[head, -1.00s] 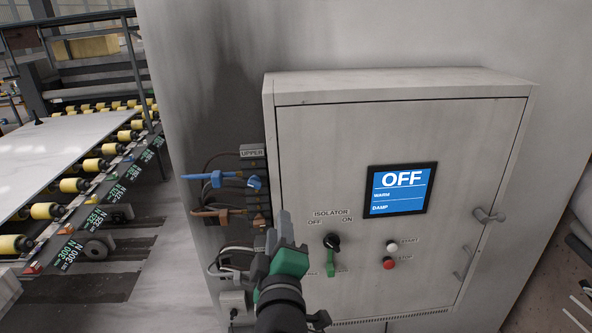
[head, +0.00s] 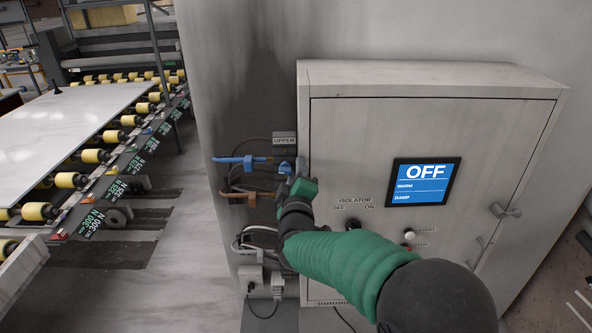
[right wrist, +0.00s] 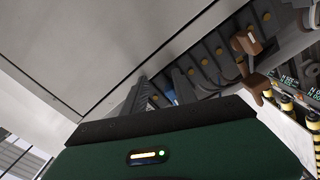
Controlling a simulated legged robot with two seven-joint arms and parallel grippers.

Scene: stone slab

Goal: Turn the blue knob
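The blue knob (head: 285,168) sits on the dark connector strip at the left side of the grey cabinet, under the UPPER label. A blue plug-like handle (head: 240,160) points left from the same row. My right gripper (head: 299,172) is just right of the knob, and its fingers partly cover that area. In the right wrist view the fingers (right wrist: 160,95) stand apart, with a small blue patch (right wrist: 169,96) showing between them. Contact with the knob cannot be told. My left gripper is not in view.
The cabinet (head: 340,135) has a screen (head: 423,185) reading OFF, an isolator switch (head: 352,224) and a white button (head: 409,234). An orange-brown handle (head: 238,196) and cables lie below the blue row. A roller conveyor (head: 95,155) with a slab stands at left.

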